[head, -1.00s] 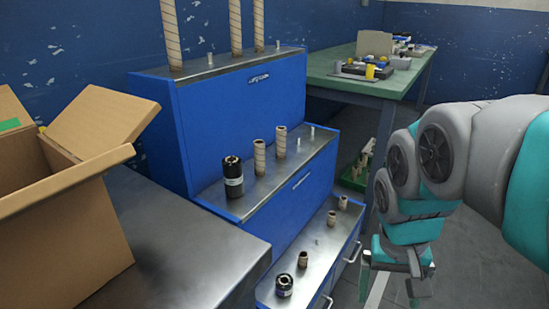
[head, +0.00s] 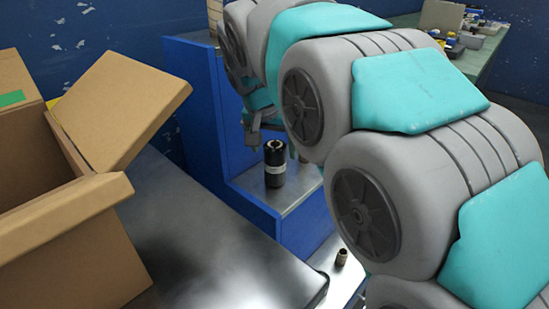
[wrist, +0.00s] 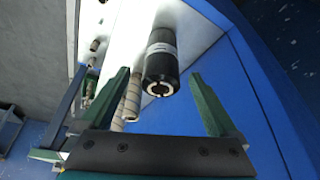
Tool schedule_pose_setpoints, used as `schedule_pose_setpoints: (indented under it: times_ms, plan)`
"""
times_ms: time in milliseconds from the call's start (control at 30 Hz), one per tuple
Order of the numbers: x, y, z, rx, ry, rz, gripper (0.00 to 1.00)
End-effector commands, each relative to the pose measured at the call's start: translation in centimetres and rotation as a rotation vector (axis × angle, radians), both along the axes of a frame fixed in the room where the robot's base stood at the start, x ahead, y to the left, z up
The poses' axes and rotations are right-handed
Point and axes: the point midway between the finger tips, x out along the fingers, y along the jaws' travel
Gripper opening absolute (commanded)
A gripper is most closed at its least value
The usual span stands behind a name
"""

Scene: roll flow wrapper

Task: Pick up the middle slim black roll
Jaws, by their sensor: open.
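The slim black roll (head: 275,163) with a pale label stands upright on the middle step of the blue stand. In the wrist view the black roll (wrist: 161,60) shows its hollow end, between my gripper's two green fingers in the picture. My gripper (wrist: 158,80) is open and empty. In the head view my gripper (head: 254,130) is partly hidden by my arm, above and slightly left of the roll. I cannot tell how far the fingertips are from the roll.
Brown cores (wrist: 132,97) stand beside the black roll on the same step. A small brown core (head: 341,257) is on the lower step. An open cardboard box (head: 80,230) stands on the metal table (head: 210,240) at left. A green table (head: 488,52) is behind.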

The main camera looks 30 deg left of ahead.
Motion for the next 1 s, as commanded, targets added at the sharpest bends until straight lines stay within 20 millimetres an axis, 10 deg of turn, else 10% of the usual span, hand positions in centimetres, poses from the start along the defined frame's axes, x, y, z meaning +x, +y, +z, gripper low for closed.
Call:
schedule_pose_setpoints:
  times_ms: [1000]
  plan:
    - [3.3,0.7,-6.9,0.0,-0.001,0.001,0.88]
